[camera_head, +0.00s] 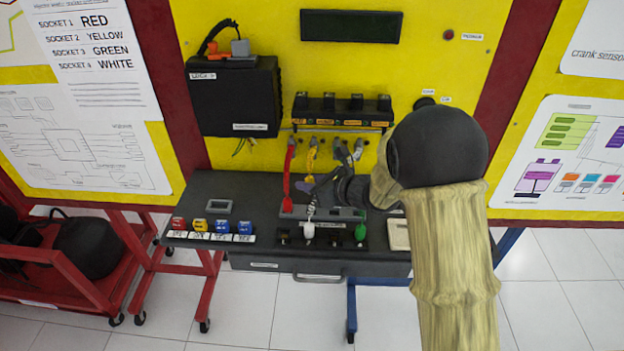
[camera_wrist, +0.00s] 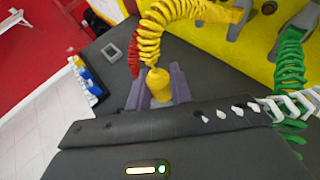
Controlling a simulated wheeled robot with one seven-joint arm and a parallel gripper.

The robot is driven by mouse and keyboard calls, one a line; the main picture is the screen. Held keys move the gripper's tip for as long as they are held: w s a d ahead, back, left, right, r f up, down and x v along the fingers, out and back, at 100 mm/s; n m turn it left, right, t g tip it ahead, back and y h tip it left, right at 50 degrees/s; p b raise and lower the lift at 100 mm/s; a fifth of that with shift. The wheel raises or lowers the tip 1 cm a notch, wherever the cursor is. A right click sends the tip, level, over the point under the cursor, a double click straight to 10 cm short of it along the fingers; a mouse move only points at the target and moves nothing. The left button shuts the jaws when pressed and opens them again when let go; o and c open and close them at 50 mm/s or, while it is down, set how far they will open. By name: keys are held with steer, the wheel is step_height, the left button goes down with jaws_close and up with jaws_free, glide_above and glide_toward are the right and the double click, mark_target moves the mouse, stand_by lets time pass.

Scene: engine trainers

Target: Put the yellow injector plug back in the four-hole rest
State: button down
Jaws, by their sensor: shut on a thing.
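My gripper (camera_wrist: 158,84) has purple fingers shut on the yellow injector plug (camera_wrist: 158,92), whose coiled yellow cable rises from it in the wrist view. In the head view the purple fingers (camera_head: 304,187) are above the table behind the grey rest bar (camera_head: 325,213); the held plug is hard to make out there. The red plug (camera_head: 287,205) is at the left end of the rest. The white plug (camera_head: 308,231) and green plug (camera_head: 360,232) stand in the row in front. The rest's holes are not clearly visible.
Coloured blocks (camera_head: 210,228) and a small display (camera_head: 219,206) lie left on the dark table. A pale box (camera_head: 398,234) sits at right. The table's left-middle is clear.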

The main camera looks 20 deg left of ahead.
steer(key=shift+s+r, duration=0.1)
steer(key=shift+s, duration=0.35)
steer(key=shift+w+d+f, duration=0.25)
steer(key=shift+d+f, duration=0.15)
steer(key=shift+s+a+f+b, duration=0.1)
steer(key=shift+f+b, duration=0.1)
steer(key=shift+f, duration=0.25)
steer(key=shift+s+a+f+b, duration=0.1)
steer(key=shift+f+b, duration=0.05)
steer(key=shift+f, duration=0.3)
step_height(320, 180, down, 2)
steer(key=shift+w, duration=0.1)
steer(key=shift+f+b, duration=0.55)
steer(key=shift+b, duration=0.7)
steer(key=shift+w, duration=0.1)
steer(key=shift+a, duration=0.1)
steer(key=shift+b, duration=0.4)
steer(key=shift+d, duration=0.25)
